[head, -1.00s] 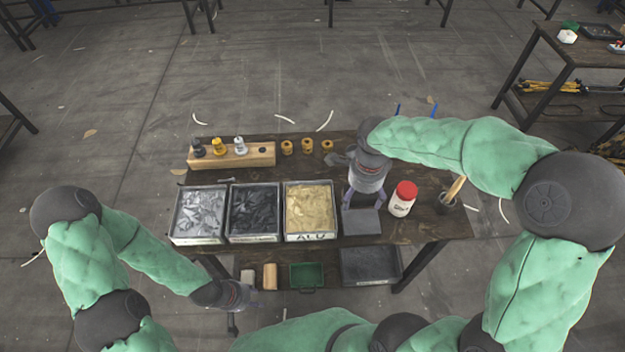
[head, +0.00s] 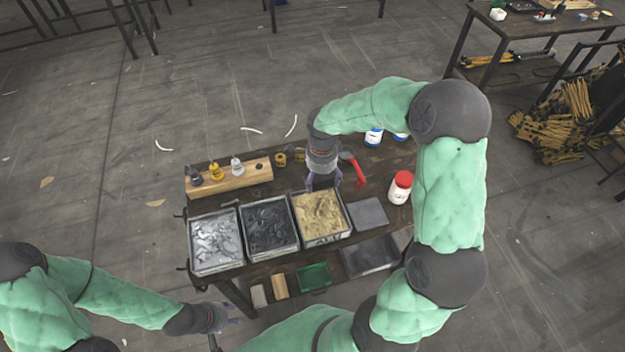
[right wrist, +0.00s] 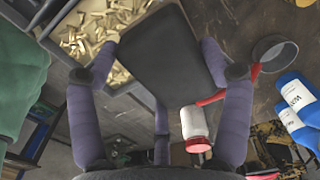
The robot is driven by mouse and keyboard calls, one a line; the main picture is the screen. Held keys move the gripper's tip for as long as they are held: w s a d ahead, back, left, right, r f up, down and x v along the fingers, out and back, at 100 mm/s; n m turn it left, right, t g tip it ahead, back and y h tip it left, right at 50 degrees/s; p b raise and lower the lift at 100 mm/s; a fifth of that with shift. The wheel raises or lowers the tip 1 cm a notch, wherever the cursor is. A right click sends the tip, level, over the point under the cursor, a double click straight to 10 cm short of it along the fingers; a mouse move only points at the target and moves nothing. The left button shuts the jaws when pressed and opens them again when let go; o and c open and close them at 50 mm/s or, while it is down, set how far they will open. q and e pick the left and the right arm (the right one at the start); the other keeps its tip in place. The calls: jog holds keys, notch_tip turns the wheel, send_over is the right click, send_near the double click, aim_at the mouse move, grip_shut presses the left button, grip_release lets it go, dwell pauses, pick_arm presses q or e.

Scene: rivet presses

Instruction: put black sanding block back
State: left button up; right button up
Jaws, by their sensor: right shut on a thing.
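The black sanding block (right wrist: 165,55) shows in the right wrist view as a dark slab between my right gripper's purple fingers. My right gripper (right wrist: 158,62) is shut on it. In the head view my right gripper (head: 323,184) points down at the back edge of the tray of brass rivets (head: 349,224); the block is hard to make out there. A flat grey pad (head: 368,213) lies on the table right of that tray. My left gripper (head: 222,318) is low at the table's front left, and its fingers are too small to read.
Trays of silver (head: 197,268) and black pieces (head: 250,255) stand left of the brass tray. A red-capped jar (head: 399,190), a red-handled tool (head: 360,174) and blue-white bottles (head: 373,138) stand on the right and back. A wooden bottle rack (head: 250,176) is behind the trays.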

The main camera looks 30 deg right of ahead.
jog(key=w+f, duration=0.2)
jog(key=w+d+f+b, duration=0.1)
jog(key=w+f, duration=0.3)
jog(key=shift+w+d+f, duration=0.1)
jog(key=shift+w+d, duration=0.05)
jog(key=shift+d, duration=0.1)
jog(key=shift+w+f+b, duration=0.15)
jog(key=shift+f+b, duration=0.2)
jog(key=shift+f, duration=0.55)
jog(key=shift+w+f+b, duration=0.1)
jog(key=shift+f+b, duration=0.25)
jog(key=shift+f, duration=0.55)
jog(key=shift+f, duration=0.2)
jog(key=o, duration=1)
jog(key=shift+c, duration=0.2)
jog(key=shift+r, duration=0.1)
jog(key=shift+r, duration=0.15)
notch_tip(320, 180, up, 12)
jog(key=p, duration=0.2)
jog(key=shift+p, duration=0.35)
